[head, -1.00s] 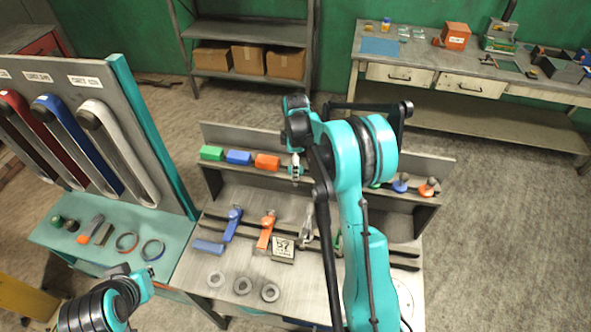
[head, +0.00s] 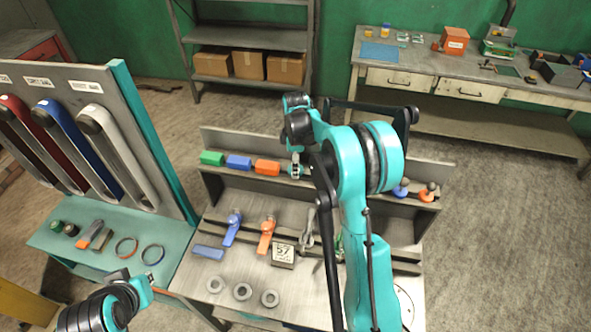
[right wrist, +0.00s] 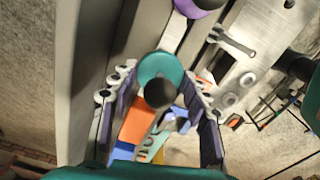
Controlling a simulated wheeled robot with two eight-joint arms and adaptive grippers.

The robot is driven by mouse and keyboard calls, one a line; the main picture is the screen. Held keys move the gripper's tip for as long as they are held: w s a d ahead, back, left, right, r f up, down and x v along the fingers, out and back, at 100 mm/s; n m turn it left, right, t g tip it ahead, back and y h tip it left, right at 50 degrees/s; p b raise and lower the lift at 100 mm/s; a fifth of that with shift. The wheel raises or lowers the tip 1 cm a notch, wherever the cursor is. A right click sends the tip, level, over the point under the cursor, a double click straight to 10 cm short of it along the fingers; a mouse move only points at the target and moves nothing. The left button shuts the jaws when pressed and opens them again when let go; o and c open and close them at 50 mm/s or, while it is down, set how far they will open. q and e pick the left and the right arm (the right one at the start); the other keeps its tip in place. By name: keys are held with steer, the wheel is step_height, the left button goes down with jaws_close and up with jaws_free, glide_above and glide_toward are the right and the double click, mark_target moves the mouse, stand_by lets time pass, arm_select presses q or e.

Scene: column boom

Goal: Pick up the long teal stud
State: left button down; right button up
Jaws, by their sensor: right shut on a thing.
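In the right wrist view a teal stud (right wrist: 160,66) with a round disc and a dark knob sits between the two fingers of my right gripper (right wrist: 158,82). The gripper is shut on it. In the head view the right gripper (head: 296,168) is at the upper shelf, just right of the orange block, and my arm hides much of that spot. The stud's length is hidden in these views. My left gripper (head: 148,284) is low at the left, by the teal side table, and its finger opening is too small to make out.
Green (head: 212,158), blue (head: 239,162) and orange (head: 267,167) blocks line the shelf left of my right gripper. A blue stud (head: 401,189) and an orange stud (head: 427,193) stand at its right end.

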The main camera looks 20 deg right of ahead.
step_height(320, 180, up, 16)
steer(key=shift+f, duration=0.2)
steer(key=shift+f, duration=0.1)
stand_by(0.3)
